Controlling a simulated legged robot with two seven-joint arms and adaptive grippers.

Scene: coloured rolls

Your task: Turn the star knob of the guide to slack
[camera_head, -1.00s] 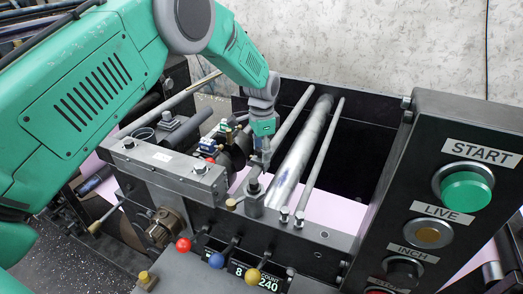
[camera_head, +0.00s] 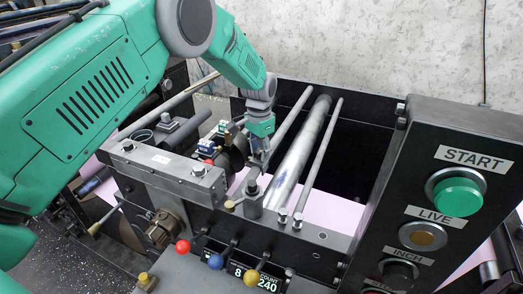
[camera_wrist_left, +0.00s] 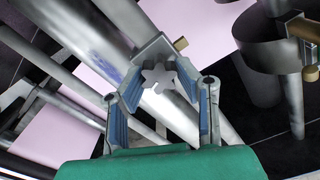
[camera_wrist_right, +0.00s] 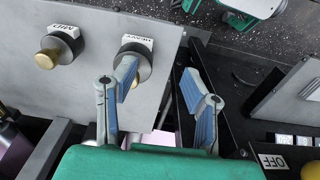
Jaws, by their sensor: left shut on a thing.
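The star knob (camera_wrist_left: 158,77) is a grey, lobed knob on a metal block of the guide (camera_wrist_left: 151,49) with a small brass piece at its side. In the left wrist view it sits between the fingertips of my left gripper (camera_wrist_left: 160,82), which is shut on it. The knob's slack marking cannot be read. My right gripper (camera_wrist_right: 160,72) is outside the head view; its wrist view shows it open and empty, fingers apart.
Shiny rollers (camera_head: 301,152) run beside the left gripper over a pink web (camera_head: 335,212). A control panel (camera_head: 436,185) with a green START button stands at right. Ball-topped levers (camera_head: 216,262) line the front. Brass knobs (camera_wrist_right: 47,59) on a grey plate are near my right gripper.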

